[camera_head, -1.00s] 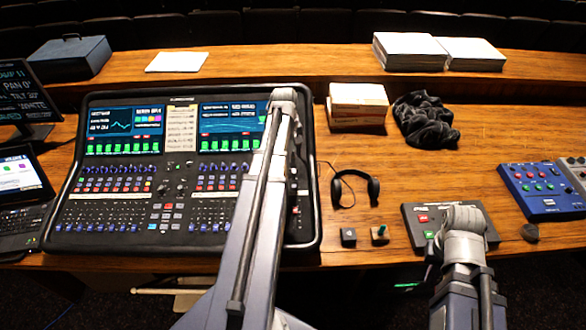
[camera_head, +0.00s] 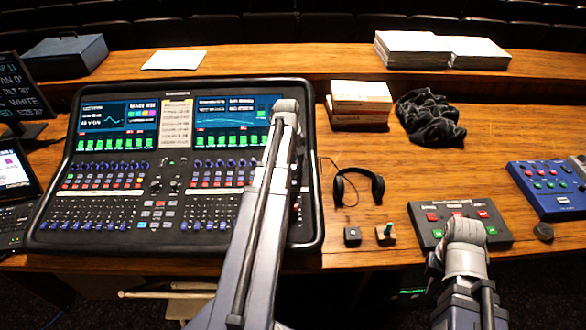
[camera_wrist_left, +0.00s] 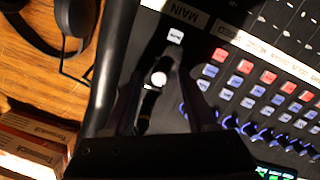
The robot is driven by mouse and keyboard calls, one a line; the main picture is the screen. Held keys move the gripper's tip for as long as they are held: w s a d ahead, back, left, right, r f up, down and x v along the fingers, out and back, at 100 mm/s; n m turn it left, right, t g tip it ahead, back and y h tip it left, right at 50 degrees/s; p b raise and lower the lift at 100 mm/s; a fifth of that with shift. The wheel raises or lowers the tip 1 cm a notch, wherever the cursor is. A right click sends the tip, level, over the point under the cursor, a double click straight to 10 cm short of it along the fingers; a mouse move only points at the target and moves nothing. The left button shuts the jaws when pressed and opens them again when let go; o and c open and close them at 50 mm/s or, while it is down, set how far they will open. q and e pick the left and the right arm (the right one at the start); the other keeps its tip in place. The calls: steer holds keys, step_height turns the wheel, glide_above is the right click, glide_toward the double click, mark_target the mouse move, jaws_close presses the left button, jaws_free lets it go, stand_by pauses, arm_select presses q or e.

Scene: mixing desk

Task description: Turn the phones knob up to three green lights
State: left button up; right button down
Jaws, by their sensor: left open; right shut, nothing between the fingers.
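The mixing desk (camera_head: 120,215) fills the left half of the head view. My left arm reaches over its right side and hides the controls under it. In the left wrist view a dark knob with a white top (camera_wrist_left: 159,78) stands on the panel by the MAIN label. My left gripper (camera_wrist_left: 163,98) is open, with its dark fingers on either side of this knob; I cannot tell whether they touch it. No phones label or lit ring around this knob is readable. My right gripper (camera_head: 438,258) is shut and empty at the table's front edge, partly hidden by its wrist.
Headphones (camera_head: 360,187) lie right of the desk, near two small blocks. A dark button box (camera_head: 417,222) is just beyond my right wrist. A blue box (camera_head: 540,190) is at the far right. Small boxes (camera_head: 360,95) and black cloth (camera_head: 430,120) lie behind.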

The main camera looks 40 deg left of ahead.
arm_select(q)
steer(key=shift+c, duration=0.2)
jaws_close()
stand_by(0.6)
steer(key=m, duration=0.5)
steer(key=shift+w+m+g, duration=0.1)
steer(key=shift+m+g, duration=0.2)
steer(key=shift+m, duration=0.1)
steer(key=m, duration=0.5)
steer(key=shift+d+m+g+y, duration=0.1)
steer(key=shift+m+g+y, duration=0.2)
